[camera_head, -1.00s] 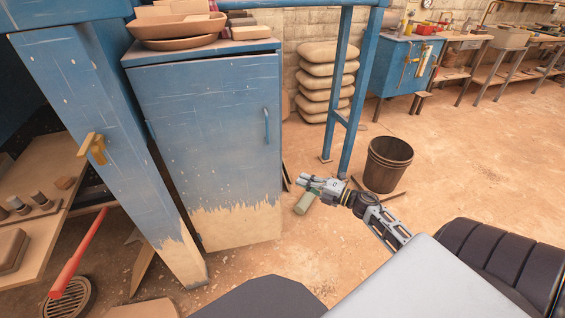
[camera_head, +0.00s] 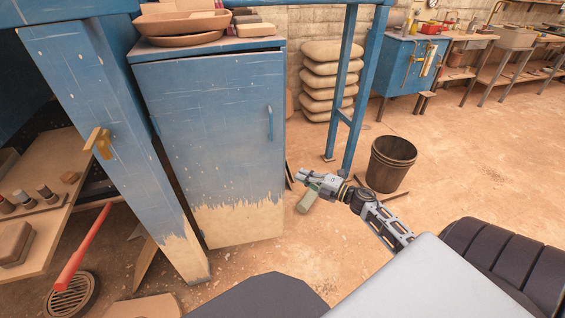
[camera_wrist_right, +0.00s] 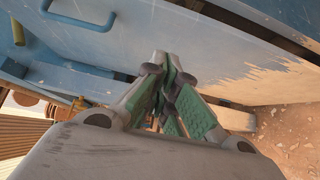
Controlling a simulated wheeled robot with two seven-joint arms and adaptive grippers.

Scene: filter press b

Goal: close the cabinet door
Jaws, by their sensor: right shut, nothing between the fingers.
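The blue cabinet with worn paint stands left of centre in the head view. Its door (camera_head: 222,130) faces me and looks shut or nearly shut; I cannot tell if a small gap is left. The upright blue handle (camera_head: 270,123) is on the door's right side. In the right wrist view the handle (camera_wrist_right: 82,22) is at the top left and the door (camera_wrist_right: 170,45) lies close beyond the fingers. My right gripper (camera_head: 300,174) is shut and empty, to the right of the door's lower part and apart from the handle. My left gripper is not in view.
A wooden bucket (camera_head: 390,163) stands on the floor right of my right arm. A blue post (camera_head: 362,95) rises behind the gripper. Stacked sacks (camera_head: 330,82) are at the wall. Bowls (camera_head: 180,28) sit on the cabinet. Open floor lies to the right.

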